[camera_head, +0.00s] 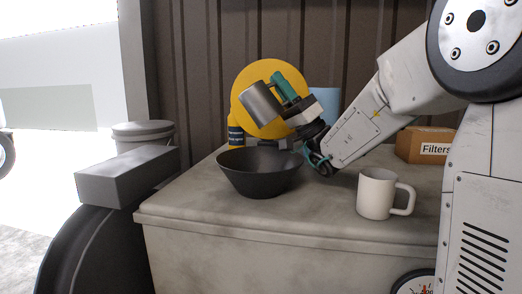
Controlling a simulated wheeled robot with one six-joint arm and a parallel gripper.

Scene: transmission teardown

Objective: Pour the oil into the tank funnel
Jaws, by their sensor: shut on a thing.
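My gripper (283,93), with teal fingers, is at the centre above the worktop. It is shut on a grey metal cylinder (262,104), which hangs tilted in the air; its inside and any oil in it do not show. A large yellow round thing (262,73) is just behind the cylinder and partly covered by it; I cannot tell whether it is the tank funnel. A black bowl (257,180) stands on the worktop below the gripper, apart from the cylinder. No oil stream shows.
The worktop (330,212) holds a white mug (378,195) at front right and a cardboard Filters box (425,145) at back right. A yellow and dark blue container (235,134) and a light blue thing (328,102) are behind. A grey lidded drum (142,133) stands left.

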